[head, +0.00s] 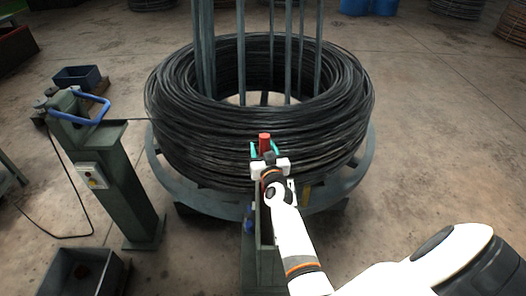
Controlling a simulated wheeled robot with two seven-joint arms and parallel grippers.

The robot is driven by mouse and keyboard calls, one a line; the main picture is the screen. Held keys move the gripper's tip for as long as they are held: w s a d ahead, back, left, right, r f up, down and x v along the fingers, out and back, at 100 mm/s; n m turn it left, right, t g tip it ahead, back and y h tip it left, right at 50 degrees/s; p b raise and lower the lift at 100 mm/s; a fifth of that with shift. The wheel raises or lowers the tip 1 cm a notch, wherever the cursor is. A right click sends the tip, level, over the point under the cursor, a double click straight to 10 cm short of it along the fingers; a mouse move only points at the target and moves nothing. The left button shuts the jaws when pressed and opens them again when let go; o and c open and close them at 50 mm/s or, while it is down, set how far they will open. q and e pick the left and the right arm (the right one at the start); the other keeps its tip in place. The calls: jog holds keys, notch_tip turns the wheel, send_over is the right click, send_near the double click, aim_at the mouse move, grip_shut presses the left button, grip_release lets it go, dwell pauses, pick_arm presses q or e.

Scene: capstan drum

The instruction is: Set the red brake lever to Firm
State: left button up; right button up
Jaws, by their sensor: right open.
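The red brake lever (264,141) shows as a short red grip in front of the wire coil, near the middle of the head view. My right gripper (264,150) is at it, with its teal fingers apart on either side of the red grip. I cannot tell whether the fingers touch it. The lever's lower part and any setting marks are hidden behind my gripper and arm. My left gripper is not in the picture.
A large black wire coil (190,140) sits on a round grey base (345,180) around upright posts. A green stand with a blue handle (85,112) is at the left. A dark bin (112,268) is at the lower left. The floor at right is clear.

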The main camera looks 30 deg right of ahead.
jog(key=shift+w+d, duration=0.2)
jog(key=shift+w, duration=0.2)
jog(key=shift+c, duration=0.3)
